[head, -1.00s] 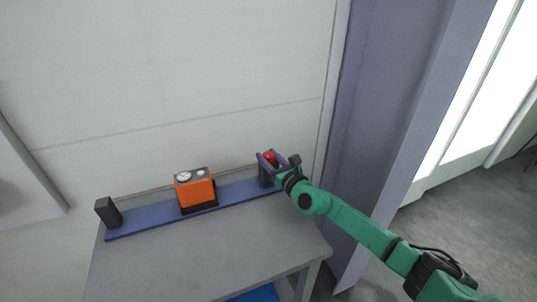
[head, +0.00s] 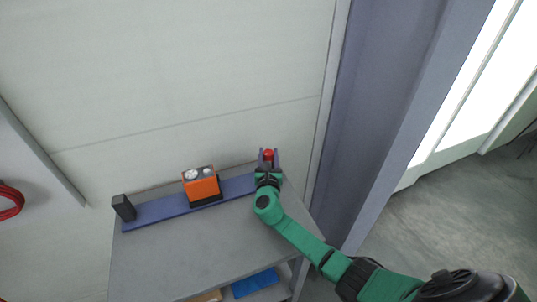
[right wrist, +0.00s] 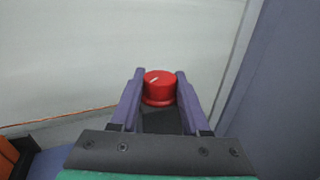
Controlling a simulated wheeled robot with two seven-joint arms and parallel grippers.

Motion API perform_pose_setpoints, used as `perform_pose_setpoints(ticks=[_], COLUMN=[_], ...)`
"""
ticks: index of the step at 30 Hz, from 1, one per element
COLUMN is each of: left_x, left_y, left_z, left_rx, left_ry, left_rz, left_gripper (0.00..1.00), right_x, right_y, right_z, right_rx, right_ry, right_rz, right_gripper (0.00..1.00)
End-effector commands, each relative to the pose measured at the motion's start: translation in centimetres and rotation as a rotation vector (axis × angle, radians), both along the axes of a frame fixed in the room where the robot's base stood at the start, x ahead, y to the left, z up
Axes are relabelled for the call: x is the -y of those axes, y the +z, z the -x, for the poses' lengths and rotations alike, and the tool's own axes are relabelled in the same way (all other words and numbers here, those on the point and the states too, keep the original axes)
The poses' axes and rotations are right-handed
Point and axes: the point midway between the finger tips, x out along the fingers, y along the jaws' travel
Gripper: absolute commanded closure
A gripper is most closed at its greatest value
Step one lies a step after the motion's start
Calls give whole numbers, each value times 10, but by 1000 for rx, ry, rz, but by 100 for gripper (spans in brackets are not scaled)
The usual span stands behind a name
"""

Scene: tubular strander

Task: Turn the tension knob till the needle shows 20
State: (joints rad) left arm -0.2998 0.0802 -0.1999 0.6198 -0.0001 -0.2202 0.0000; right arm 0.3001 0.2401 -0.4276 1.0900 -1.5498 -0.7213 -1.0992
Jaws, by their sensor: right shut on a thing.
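The red tension knob (head: 268,154) stands at the right end of the blue rail, on top of a dark block. In the right wrist view the knob (right wrist: 159,87) has a pale mark line on its top. My right gripper (head: 269,157) is shut on the knob, with one purple finger on each side of it. An orange box (head: 202,187) sits midway on the rail and carries a round white dial (head: 190,175). The needle and its reading are too small to tell. My left gripper is not in view.
The blue rail (head: 160,212) lies along the back of a grey table (head: 195,250), with a black block (head: 123,207) at its left end. A pale wall is behind, and a purple-grey post (head: 375,110) stands at the right. The table's front is clear.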

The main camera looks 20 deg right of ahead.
Motion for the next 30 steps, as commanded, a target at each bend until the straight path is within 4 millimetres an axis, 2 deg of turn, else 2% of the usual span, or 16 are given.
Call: perform_pose_setpoints(ticks=[13, 14, 15, 16, 26, 30], left_x=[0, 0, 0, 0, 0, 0], left_y=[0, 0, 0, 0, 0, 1], left_z=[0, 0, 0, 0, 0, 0], left_rx=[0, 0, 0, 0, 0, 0], left_ry=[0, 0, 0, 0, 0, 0], left_rz=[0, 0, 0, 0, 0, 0], left_gripper=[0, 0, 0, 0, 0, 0], right_x=[0, 0, 0, 0, -1, -7], right_y=[1, 1, 1, 1, 0, -1], right_z=[0, 0, 0, 0, 1, 14], right_rx=[1, 2, 2, 2, 1, 1], right_ry=[-12, -12, -12, -12, -11, -10], right_rz=[-1, 0, 0, 0, -1, -1], right_gripper=[100, 43, 27, 24, 24, 24])
